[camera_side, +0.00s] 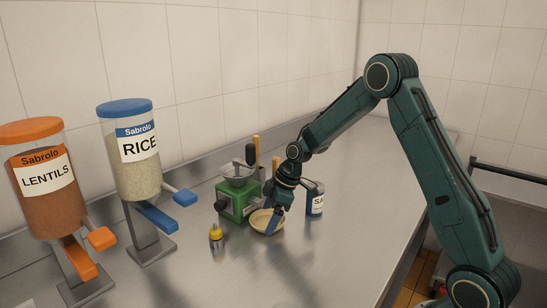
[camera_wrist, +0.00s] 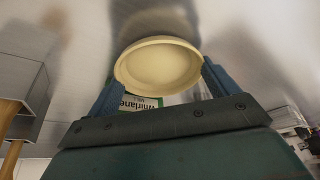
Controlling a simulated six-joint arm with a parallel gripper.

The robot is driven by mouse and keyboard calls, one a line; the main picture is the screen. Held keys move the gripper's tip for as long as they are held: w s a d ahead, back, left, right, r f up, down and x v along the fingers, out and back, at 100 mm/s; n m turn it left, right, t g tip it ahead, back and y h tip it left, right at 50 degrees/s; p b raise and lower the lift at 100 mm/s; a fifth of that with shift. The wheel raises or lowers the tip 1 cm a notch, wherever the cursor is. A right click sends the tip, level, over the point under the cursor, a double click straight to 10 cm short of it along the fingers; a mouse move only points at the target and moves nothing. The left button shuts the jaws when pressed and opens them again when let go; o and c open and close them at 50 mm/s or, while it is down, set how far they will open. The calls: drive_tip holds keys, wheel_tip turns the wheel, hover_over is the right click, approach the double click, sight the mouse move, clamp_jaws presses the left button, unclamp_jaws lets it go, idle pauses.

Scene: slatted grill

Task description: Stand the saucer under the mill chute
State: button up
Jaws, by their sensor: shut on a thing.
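The saucer (camera_side: 259,221) is a shallow cream dish, seen in the side view just in front and to the right of the green mill (camera_side: 229,205). My gripper (camera_side: 273,222) is shut on the saucer. In the wrist view the saucer (camera_wrist: 158,66) sits between the two blue fingers of my gripper (camera_wrist: 161,84), with its hollow showing. The mill's label (camera_wrist: 150,102) shows partly beyond the saucer's lower edge. The mill has a metal hopper on top. Its chute is not clearly visible, and I cannot tell whether the saucer touches the counter.
A small yellow-topped bottle (camera_side: 215,235) stands left of the saucer. A labelled can (camera_side: 315,202) stands to the right. A grey holder with wooden-handled tools (camera_side: 268,184) is behind. Rice (camera_side: 138,160) and lentils (camera_side: 42,185) dispensers stand left. The front counter (camera_side: 290,275) is clear.

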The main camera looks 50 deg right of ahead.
drive_tip(key=shift+f, duration=0.2)
drive_tip(key=o, duration=0.9)
drive_tip(key=v, duration=1.2)
drive_tip(key=shift+r, duration=0.15)
